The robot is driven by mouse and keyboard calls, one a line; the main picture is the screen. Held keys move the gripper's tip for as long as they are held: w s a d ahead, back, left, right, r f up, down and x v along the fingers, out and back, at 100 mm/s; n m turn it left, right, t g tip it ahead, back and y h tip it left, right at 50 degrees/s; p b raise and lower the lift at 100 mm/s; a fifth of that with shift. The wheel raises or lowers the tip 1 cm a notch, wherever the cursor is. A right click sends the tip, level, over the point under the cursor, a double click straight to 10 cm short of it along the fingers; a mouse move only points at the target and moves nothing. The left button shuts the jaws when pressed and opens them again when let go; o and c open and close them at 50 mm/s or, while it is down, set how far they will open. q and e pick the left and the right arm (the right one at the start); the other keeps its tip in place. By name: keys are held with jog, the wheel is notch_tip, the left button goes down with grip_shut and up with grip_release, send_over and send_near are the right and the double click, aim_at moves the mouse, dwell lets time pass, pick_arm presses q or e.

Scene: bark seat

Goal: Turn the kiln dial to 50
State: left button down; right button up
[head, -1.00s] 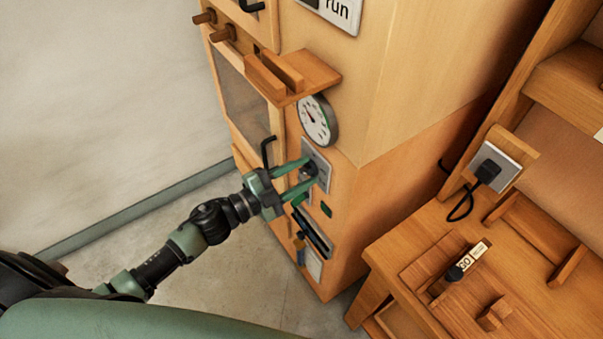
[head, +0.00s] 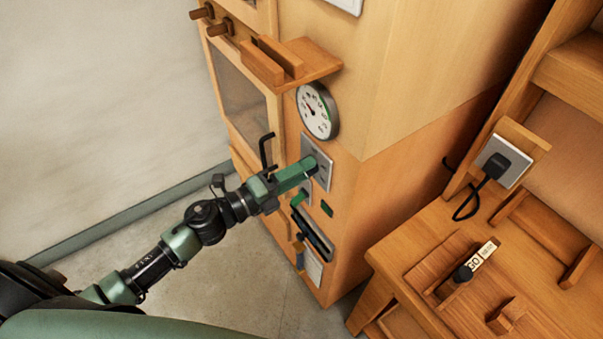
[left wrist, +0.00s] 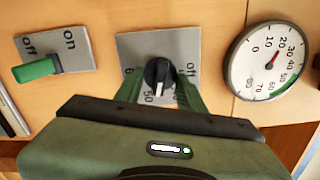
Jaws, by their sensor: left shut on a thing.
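The kiln dial is a black knob with a white pointer (left wrist: 158,72) on a grey plate (left wrist: 133,47) in the left wrist view. The pointer is aimed toward the bottom of the picture, close to the "50" mark; an "off" mark shows to its right. My left gripper (head: 312,166) reaches the plate (head: 316,148) on the kiln front in the head view and hides the knob there. In the left wrist view its green fingers (left wrist: 158,88) stand on both sides of the knob, shut on it. My right gripper is not in view.
A plate with a green on/off lever (left wrist: 37,70) is beside the dial. A black hooked handle (head: 265,150) is close to my gripper. A wooden bench (head: 400,255) stands at right.

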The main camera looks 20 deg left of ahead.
pick_arm(q)
jog(key=shift+f+m+b, duration=0.15)
jog(key=shift+m+b, duration=0.35)
jog(key=shift+m, duration=0.9)
jog(key=c, duration=0.9)
grip_release()
jog(key=b+v, duration=0.2)
jog(key=v, duration=0.6)
jog(key=shift+b, duration=0.3)
